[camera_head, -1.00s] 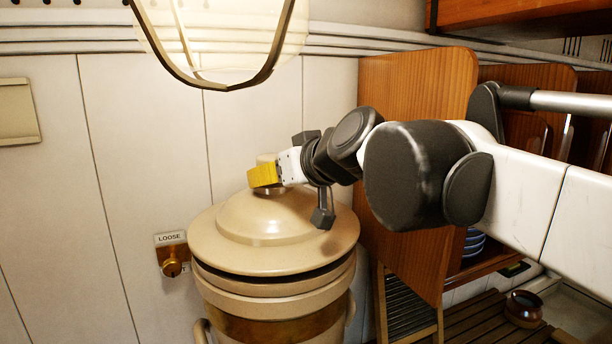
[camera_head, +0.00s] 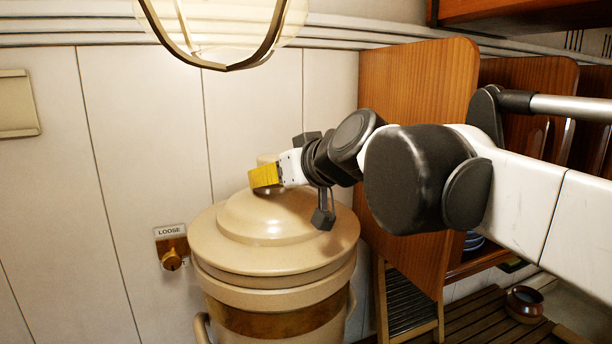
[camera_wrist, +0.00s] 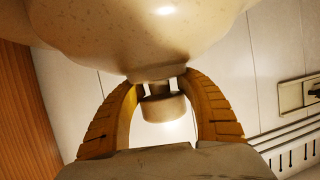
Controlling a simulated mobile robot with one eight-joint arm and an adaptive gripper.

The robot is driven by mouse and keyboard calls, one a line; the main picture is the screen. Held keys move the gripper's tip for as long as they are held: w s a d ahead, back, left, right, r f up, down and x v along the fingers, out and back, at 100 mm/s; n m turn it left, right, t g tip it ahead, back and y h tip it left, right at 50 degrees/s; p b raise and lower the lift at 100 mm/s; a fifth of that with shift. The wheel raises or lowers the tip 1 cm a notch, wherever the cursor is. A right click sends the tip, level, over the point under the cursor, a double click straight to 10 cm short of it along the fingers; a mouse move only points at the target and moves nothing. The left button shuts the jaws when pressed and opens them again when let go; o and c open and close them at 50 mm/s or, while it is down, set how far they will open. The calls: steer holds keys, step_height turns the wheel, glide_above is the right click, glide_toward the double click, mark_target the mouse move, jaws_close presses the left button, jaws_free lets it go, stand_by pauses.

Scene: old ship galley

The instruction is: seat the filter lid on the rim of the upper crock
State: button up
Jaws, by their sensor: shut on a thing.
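The filter lid (camera_head: 285,232) is a wide beige dome with a knob on top, in the middle of the head view. It lies over the upper crock (camera_head: 285,297), a beige round vessel with a brown band. The lid looks level and no dark gap shows between it and the rim on the visible side; the far side is hidden. My gripper (camera_head: 265,177), with yellow fingers, is shut on the lid's knob. In the wrist view the fingers (camera_wrist: 158,82) stand on both sides of the knob (camera_wrist: 162,108), and the lid (camera_wrist: 140,35) fills the top.
A wooden partition (camera_head: 412,85) stands close to the right of the crock, beside my arm. A caged lamp (camera_head: 215,30) hangs above. A brass knob labelled LOOSE (camera_head: 172,258) is on the wall at left. A slatted wooden board (camera_head: 460,318) and small pot (camera_head: 524,304) are lower right.

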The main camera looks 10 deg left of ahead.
steer(key=o, duration=1.6)
steer(key=shift+s, duration=0.1)
steer(key=shift+f, duration=0.1)
